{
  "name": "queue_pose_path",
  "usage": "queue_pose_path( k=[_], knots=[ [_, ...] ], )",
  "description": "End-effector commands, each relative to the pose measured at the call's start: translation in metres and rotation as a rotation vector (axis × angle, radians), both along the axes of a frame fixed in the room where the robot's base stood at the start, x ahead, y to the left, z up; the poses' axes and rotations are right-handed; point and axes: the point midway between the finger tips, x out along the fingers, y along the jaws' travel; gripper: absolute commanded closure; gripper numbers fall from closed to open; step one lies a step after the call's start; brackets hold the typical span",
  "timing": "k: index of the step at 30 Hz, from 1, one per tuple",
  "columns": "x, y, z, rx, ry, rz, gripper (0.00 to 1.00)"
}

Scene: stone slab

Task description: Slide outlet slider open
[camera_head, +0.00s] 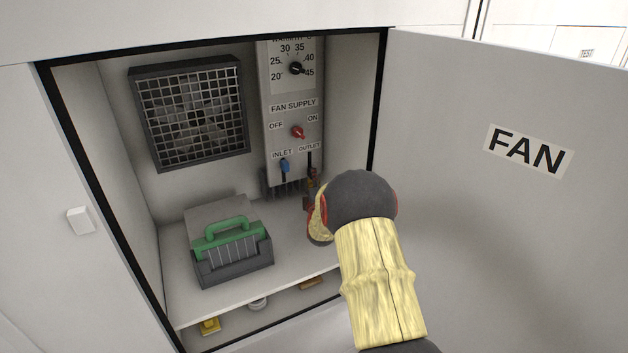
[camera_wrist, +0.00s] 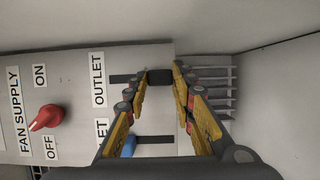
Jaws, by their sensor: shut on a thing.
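The outlet slider (camera_wrist: 160,77) is a small black block at the lower end of its dark slot (camera_wrist: 122,79), beside the OUTLET label (camera_wrist: 98,80). My gripper (camera_wrist: 161,72) has its fingertips closed on either side of it. In the head view, my gripper (camera_head: 313,190) is at the lower right of the grey control panel (camera_head: 281,95). The outlet slot (camera_head: 309,161) shows just above it, and the slider itself is hidden there behind the gripper.
A blue inlet slider (camera_head: 285,165) and a red fan supply knob (camera_head: 298,132) are close by on the panel. A green-handled box (camera_head: 233,262) stands on the shelf at left. The open FAN door (camera_head: 470,200) is on the right.

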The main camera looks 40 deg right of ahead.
Motion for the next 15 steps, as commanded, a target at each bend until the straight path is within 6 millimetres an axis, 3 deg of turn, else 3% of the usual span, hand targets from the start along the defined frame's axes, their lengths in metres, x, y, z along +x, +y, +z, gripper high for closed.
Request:
queue_pose_path(
  k=[5,11,15],
  knots=[
    [0.000,0.000,0.018,-0.001,-0.001,0.000,1.00],
    [0.001,-0.001,0.060,-0.004,-0.005,-0.001,1.00],
    [0.001,-0.001,0.067,-0.002,-0.002,0.000,1.00]
  ],
)
